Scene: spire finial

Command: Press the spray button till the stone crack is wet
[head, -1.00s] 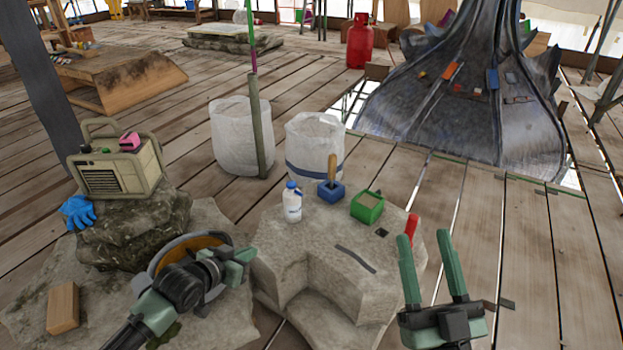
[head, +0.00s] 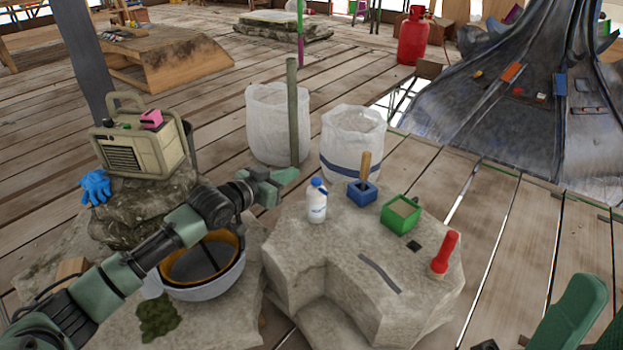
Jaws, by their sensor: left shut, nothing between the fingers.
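The white bottle with a blue top (head: 317,205) stands upright on the pale stone block (head: 310,262); it looks like the spray bottle. A dark narrow strip (head: 380,273), which looks like the crack, runs across the block's top in front of it. I cannot tell whether it is wet. My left gripper (head: 285,182) is shut and empty, left of the bottle and apart from it. My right gripper (head: 580,318) is cut off at the lower right corner, away from the bottle; its jaw opening is unclear.
On the block also stand a blue box with a wooden-handled tool (head: 362,192), a green box (head: 401,214) and a red-handled tool (head: 443,255). A bucket (head: 205,272) sits under my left arm. White sacks (head: 353,145) stand behind.

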